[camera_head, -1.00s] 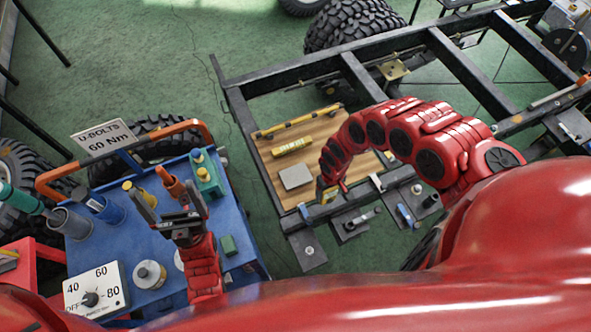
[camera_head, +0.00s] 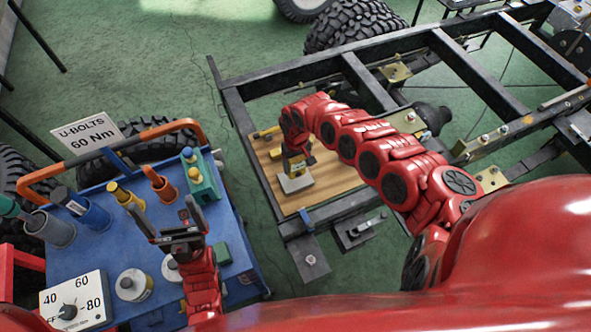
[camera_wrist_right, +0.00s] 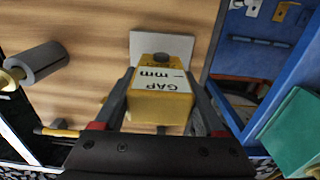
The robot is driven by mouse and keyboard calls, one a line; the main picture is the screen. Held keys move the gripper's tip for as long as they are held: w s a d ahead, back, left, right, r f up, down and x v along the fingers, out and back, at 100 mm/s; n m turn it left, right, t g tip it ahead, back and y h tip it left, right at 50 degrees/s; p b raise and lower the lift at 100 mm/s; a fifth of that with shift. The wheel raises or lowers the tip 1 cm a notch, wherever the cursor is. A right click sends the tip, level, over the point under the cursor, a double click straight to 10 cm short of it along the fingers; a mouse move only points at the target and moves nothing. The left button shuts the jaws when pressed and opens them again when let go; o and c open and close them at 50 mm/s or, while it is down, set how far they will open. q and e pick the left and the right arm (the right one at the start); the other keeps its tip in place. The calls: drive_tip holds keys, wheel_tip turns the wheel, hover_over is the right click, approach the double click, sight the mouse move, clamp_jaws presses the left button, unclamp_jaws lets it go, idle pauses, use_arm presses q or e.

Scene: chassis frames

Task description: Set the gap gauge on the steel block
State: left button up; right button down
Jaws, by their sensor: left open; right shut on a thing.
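My right gripper (camera_head: 297,163) is shut on the gap gauge. The yellow gauge with its white "GAP mm" label (camera_wrist_right: 160,103) is between the fingers in the right wrist view. The steel block (camera_head: 296,184) is a flat grey plate on the wooden board (camera_head: 335,178). In the head view the gauge is at the block's far side, over or near it, partly hidden by the gripper. In the wrist view the block (camera_wrist_right: 150,45) shows just beyond the gauge; I cannot tell whether they touch. My left gripper (camera_head: 165,208) is open and empty above the blue cart.
The blue cart (camera_head: 235,262) carries cups, a green holder (camera_head: 199,175) and a torque dial box (camera_head: 75,300). Dark chassis rails (camera_head: 262,175) surround the board. A yellow tool (camera_head: 267,132) lies at the board's far edge. The board right of the block is clear.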

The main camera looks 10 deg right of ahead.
sight(296, 170)
drive_tip(key=shift+w+a+f, duration=0.15)
drive_tip(key=shift+f, duration=0.05)
wheel_tip(296, 170, down, 2)
drive_tip(key=shift+f, duration=0.6)
